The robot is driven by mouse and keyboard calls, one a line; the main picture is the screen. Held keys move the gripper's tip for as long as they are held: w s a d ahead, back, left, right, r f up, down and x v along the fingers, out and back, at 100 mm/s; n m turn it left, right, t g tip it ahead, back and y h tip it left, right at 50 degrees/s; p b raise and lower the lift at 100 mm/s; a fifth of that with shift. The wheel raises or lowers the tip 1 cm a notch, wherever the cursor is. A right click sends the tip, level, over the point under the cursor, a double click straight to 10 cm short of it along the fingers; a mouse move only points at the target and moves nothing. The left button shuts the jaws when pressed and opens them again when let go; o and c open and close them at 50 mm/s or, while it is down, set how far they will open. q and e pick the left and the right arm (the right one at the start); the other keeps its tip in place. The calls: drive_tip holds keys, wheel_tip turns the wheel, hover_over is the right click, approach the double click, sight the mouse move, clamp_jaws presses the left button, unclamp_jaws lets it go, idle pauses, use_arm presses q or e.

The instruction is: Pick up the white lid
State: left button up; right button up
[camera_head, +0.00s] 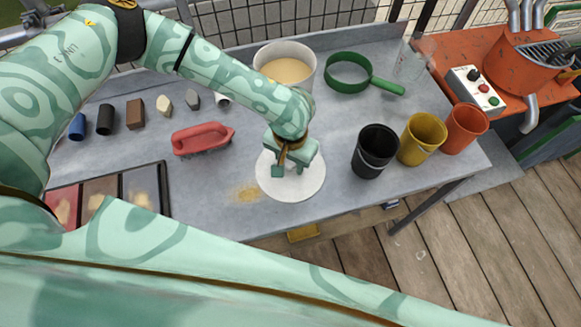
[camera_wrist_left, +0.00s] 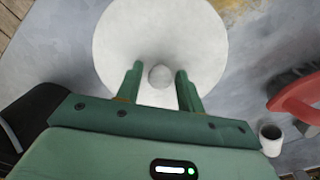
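The white lid (camera_head: 305,186) is a round disc lying flat on the grey table. It fills the upper middle of the left wrist view (camera_wrist_left: 160,30), with a small round knob (camera_wrist_left: 160,76) at its centre. My left gripper (camera_head: 290,170) is over the lid and hides part of it in the head view. In the left wrist view its two green fingers (camera_wrist_left: 160,68) stand on either side of the knob, with a visible gap on both sides. It is open and holds nothing. My right gripper is not in view.
A white bucket (camera_head: 285,53) stands behind my left wrist. A red-handled brush (camera_head: 203,138) lies left of the lid. Black (camera_head: 375,150), yellow (camera_head: 422,137) and orange (camera_head: 464,127) cups stand to the right. A green sieve (camera_head: 349,72) lies at the back.

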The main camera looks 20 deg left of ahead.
use_arm(q)
clamp_jaws()
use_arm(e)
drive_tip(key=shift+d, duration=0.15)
